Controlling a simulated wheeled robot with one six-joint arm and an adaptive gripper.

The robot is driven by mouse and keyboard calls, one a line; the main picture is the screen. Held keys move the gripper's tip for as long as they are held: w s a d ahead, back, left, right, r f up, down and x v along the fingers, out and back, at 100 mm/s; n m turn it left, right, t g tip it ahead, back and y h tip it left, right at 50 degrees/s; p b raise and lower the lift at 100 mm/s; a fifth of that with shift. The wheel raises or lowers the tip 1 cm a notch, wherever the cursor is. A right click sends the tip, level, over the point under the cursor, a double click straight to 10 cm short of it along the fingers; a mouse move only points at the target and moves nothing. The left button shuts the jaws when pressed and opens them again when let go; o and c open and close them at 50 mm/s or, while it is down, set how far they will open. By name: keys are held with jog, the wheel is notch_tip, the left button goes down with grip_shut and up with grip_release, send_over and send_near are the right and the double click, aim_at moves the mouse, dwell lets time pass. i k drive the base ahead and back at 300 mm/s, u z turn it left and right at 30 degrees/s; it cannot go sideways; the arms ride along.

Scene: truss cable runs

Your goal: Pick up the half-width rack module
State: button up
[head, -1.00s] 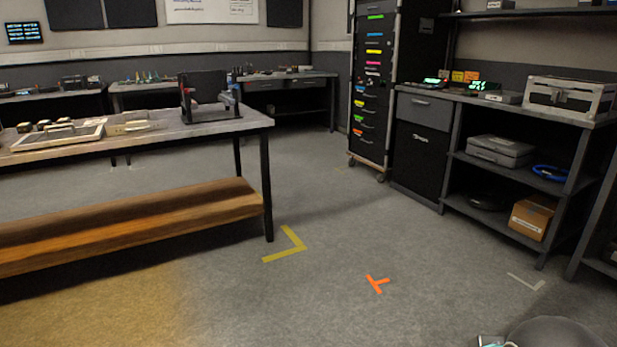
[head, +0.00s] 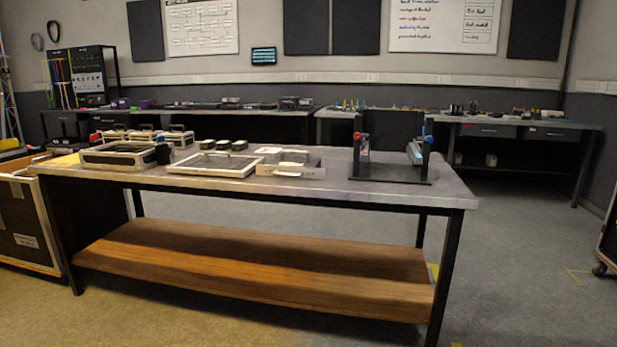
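A small light-metal box with a pale front handle (head: 291,169) lies on the grey top of the workbench (head: 340,192), right of its middle. It looks like the half-width rack module, but it is too small here to be sure. A wider flat panel with a pale frame (head: 215,164) lies just left of it. A black stand with red and blue knobs (head: 390,168) stands to its right. My gripper is not in view.
Framed trays (head: 120,156) and a dark cup-like item (head: 163,153) stand at the bench's left end. Small dark blocks (head: 222,145) sit behind the panel. A wooden shelf (head: 250,270) runs below. A flight case (head: 25,225) stands left. Floor at right (head: 530,260) is mostly clear.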

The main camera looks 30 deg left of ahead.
aim_at(280, 166)
jog(key=u, duration=0.95)
jog(key=i, duration=1.65)
jog(key=u, duration=1)
